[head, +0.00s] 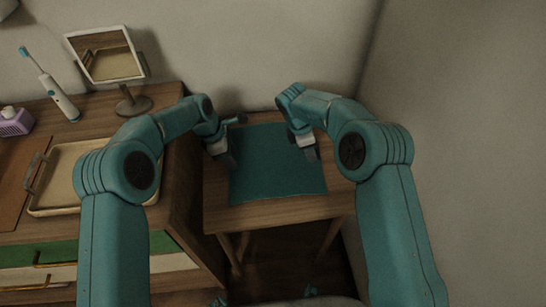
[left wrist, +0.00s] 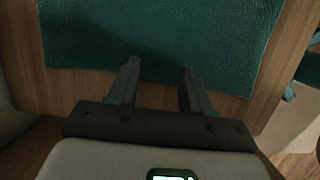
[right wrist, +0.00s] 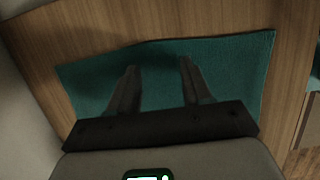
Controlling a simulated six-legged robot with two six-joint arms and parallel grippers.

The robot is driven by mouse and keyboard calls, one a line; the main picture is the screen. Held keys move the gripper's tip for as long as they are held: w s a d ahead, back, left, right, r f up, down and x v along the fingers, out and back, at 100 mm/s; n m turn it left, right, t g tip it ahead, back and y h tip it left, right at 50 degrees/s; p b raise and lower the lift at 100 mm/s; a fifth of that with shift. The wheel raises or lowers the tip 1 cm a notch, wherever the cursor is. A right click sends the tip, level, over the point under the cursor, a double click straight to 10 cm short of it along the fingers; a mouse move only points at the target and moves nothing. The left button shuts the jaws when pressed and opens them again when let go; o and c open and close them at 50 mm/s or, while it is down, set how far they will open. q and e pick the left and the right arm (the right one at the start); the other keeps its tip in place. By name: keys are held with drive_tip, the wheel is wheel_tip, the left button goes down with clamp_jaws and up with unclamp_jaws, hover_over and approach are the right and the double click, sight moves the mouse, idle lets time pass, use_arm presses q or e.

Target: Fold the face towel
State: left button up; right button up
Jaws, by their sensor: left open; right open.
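The teal face towel (head: 277,173) lies flat and spread out on a small wooden table. It also shows in the left wrist view (left wrist: 160,35) and in the right wrist view (right wrist: 215,65). My left gripper (head: 230,161) is open above the towel's left edge; in the left wrist view its fingers (left wrist: 158,75) reach over that edge. My right gripper (head: 312,155) is open over the right part of the towel, and its fingers (right wrist: 158,75) point across it in the right wrist view. Nothing is between either pair of fingers. Whether the fingertips touch the cloth I cannot tell.
The small wooden table (head: 262,213) stands against the back wall, with a wall at right. A dresser at left holds a beige tray (head: 68,208), a mirror on a stand (head: 104,55), an electric toothbrush (head: 60,97) and a purple box (head: 15,123).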

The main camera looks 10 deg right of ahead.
use_arm(q)
drive_tip(key=shift+w+f, duration=0.2)
drive_tip(key=shift+f, duration=0.15)
use_arm(e)
drive_tip(key=shift+w+f, duration=0.15)
drive_tip(key=shift+f, duration=0.3)
use_arm(q)
drive_tip(key=shift+s, duration=0.1)
use_arm(e)
drive_tip(key=shift+r, duration=0.1)
use_arm(q)
drive_tip(key=shift+f, duration=0.1)
drive_tip(key=shift+c, duration=0.5)
use_arm(e)
drive_tip(key=shift+c, duration=0.5)
use_arm(q)
clamp_jaws()
use_arm(e)
drive_tip(key=shift+f, duration=0.2)
clamp_jaws()
